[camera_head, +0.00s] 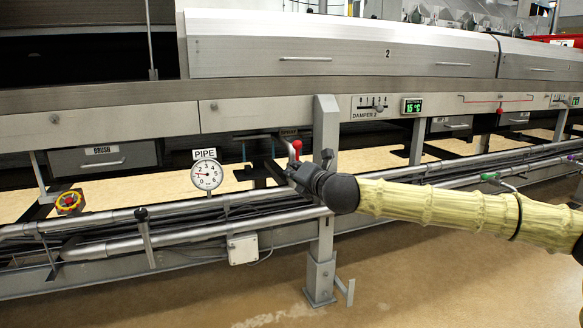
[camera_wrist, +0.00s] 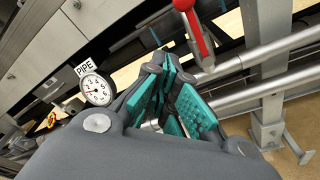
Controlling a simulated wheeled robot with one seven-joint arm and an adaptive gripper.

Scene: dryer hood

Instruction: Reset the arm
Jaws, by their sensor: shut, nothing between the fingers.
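My gripper (camera_head: 290,170) is at the end of my outstretched arm, in front of the dryer hood machine, near its middle post. In the wrist view my gripper (camera_wrist: 163,75) has its teal-padded fingers drawn together, with nothing held between them. A lever with a red handle (camera_head: 297,147) stands just behind and above my gripper in the head view. In the wrist view the red lever (camera_wrist: 192,28) is just beyond the fingertips, and a gap shows between them.
A pipe gauge (camera_head: 207,174) and a yellow-red valve knob (camera_head: 70,202) are to the left. Metal pipes (camera_head: 190,233) run along the machine's front. A grey post (camera_head: 325,245) stands beside my gripper. The damper panel (camera_head: 373,106) is above. The floor in front is clear.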

